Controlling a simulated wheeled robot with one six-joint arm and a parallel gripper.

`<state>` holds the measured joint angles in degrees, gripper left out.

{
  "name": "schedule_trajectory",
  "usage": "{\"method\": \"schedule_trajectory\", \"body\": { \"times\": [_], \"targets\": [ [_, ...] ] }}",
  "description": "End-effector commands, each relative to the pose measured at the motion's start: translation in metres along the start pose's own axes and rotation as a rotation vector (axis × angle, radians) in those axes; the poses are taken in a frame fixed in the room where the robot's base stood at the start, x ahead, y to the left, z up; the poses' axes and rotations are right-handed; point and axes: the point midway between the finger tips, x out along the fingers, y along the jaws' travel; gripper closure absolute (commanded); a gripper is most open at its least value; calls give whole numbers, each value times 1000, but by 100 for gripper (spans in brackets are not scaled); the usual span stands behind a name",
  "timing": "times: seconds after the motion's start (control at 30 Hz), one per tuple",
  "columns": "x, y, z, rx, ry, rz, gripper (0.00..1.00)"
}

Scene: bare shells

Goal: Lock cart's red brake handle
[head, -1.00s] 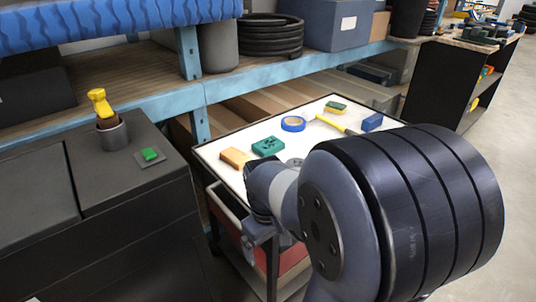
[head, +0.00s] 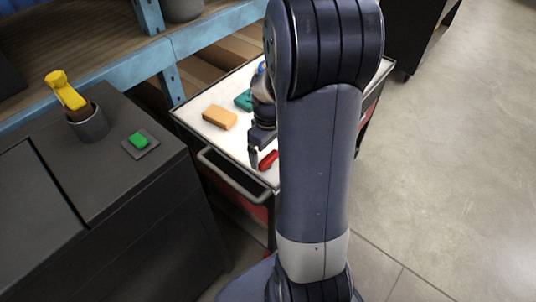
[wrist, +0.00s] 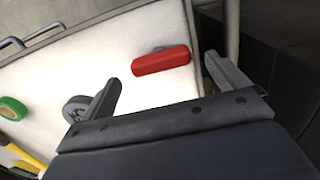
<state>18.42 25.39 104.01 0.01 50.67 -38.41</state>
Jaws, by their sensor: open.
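The cart has a white top (head: 228,142) with a dark rim and a grey push bar. Its red brake handle (head: 268,160) lies near the front edge, partly beside my gripper. In the wrist view the red handle (wrist: 161,60) is a short rounded bar over the white top, ahead of and between my two fingertips. My gripper (wrist: 163,72) is open, with one finger to the left of the handle and one to the right; neither visibly touches it. In the head view my gripper (head: 258,160) is just left of the handle, and my arm hides the cart's right part.
An orange block (head: 219,117) and a teal block (head: 243,99) lie on the cart top. A black cabinet (head: 130,200) with a green button (head: 138,140) and a cup (head: 88,123) holding a yellow-handled tool stands left. Blue shelving is behind. Open floor lies right.

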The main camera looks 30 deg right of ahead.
Motion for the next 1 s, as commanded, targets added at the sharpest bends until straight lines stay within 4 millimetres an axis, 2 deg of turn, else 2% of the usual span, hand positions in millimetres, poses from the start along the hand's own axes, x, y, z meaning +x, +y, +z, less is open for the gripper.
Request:
{"method": "schedule_trajectory", "body": {
  "times": [0.03, 0.2, 0.53, 1.0],
  "targets": [
    [9, 0, 0, 0, -2, -1, 5],
    [24, 0, 0, 0, 0, 0, 5],
    [27, 0, 0, 0, 1, 1, 5],
    [26, 0, 0, 1, 1, 1, 43]
  ]
}}
